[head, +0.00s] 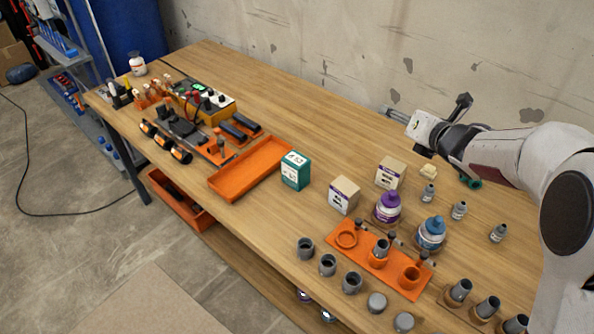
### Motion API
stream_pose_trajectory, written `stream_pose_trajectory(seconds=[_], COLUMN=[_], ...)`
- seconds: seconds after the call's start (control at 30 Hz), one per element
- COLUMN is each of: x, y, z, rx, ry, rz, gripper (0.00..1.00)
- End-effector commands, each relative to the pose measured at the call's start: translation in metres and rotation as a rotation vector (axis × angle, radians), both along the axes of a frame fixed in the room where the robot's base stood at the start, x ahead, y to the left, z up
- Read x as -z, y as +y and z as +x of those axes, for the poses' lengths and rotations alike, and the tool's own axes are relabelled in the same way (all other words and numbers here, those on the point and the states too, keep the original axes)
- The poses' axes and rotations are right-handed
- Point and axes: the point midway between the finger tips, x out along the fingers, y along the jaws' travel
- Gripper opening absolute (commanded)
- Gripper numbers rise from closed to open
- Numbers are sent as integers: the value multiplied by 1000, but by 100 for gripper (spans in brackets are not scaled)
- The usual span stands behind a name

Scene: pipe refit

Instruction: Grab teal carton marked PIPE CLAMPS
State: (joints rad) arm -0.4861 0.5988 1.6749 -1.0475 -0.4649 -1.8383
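The teal carton (296,171) stands upright on the wooden bench, beside the right end of the orange tray. It has a white label whose print is too small to read. My gripper (428,122) is above the back right of the bench, near the wall, to the right of the teal carton and well apart from it. Its fingertips are not clear at this angle, so I cannot tell whether it is open. I see nothing held in it.
Two white-and-tan cartons (343,195) (390,173) stand right of the teal carton. A purple-capped bottle (387,208), a blue-capped bottle (431,233) and an orange holder (378,258) are in front. The orange tray (250,170) is empty. Bench behind the teal carton is clear.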

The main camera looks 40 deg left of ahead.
Motion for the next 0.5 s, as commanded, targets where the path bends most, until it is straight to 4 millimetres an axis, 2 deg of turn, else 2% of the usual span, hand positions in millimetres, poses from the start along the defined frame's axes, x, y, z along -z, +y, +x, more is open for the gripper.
stream_pose_trajectory(seconds=[0.03, 0.2, 0.5], x=[12, 47, 113], y=[15, 59, 124], z=[-5, -28, -85], rx=[-56, -255, -600], ry=[-25, -133, -320], rz=[-18, -74, -126], gripper=[58, 58, 58])
